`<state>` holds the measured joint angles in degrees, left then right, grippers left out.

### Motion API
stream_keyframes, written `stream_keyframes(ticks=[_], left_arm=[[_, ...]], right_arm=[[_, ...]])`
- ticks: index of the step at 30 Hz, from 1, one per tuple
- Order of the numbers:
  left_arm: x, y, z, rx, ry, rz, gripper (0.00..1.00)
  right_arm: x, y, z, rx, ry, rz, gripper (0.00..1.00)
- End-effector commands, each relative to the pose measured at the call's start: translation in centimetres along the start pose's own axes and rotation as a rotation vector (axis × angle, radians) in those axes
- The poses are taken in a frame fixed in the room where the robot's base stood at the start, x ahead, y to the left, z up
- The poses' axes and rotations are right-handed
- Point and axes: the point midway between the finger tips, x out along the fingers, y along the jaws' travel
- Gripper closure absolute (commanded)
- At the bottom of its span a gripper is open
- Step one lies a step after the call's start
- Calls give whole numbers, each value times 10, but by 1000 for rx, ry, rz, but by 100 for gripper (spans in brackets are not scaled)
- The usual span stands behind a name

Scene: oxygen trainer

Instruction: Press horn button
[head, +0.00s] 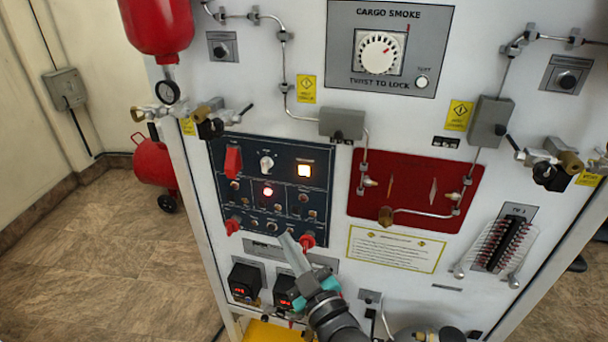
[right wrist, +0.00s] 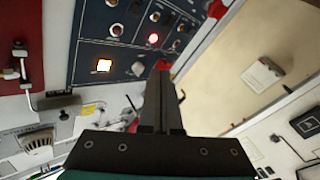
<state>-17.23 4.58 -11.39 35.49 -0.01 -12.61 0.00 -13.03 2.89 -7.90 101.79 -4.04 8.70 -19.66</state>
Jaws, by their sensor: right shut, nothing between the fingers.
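The dark blue control panel (head: 255,220) is on the white trainer wall, left of centre in the head view. It carries a red guarded switch (head: 233,162), a lit amber square (head: 305,171), a lit red light (head: 267,191) and several small buttons. Labels are too small to read, so I cannot tell which one is the horn button. My right gripper (head: 287,240) is shut and empty, its tips in front of the panel's lower edge. In the right wrist view the shut fingers (right wrist: 161,72) point toward the panel (right wrist: 95,50); whether they touch is unclear. My left gripper is not in view.
A red plate (head: 412,168) with pipes is right of the panel. Two small black boxes with red displays (head: 244,281) sit below it. Red caps (head: 307,240) stick out along the panel's lower edge. Valves (head: 210,122) stick out above the panel.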

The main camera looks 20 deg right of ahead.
Motion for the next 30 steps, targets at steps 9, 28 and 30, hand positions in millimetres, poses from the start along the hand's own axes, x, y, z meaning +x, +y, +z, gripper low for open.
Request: stream_keyframes(ticks=[9,28,30], left_arm=[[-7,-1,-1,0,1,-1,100],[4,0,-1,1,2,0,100],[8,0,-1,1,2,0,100]], right_arm=[[7,34,-72,-49,158,78,100],[25,48,-61,-52,161,77,100],[32,54,-57,-52,160,77,100]])
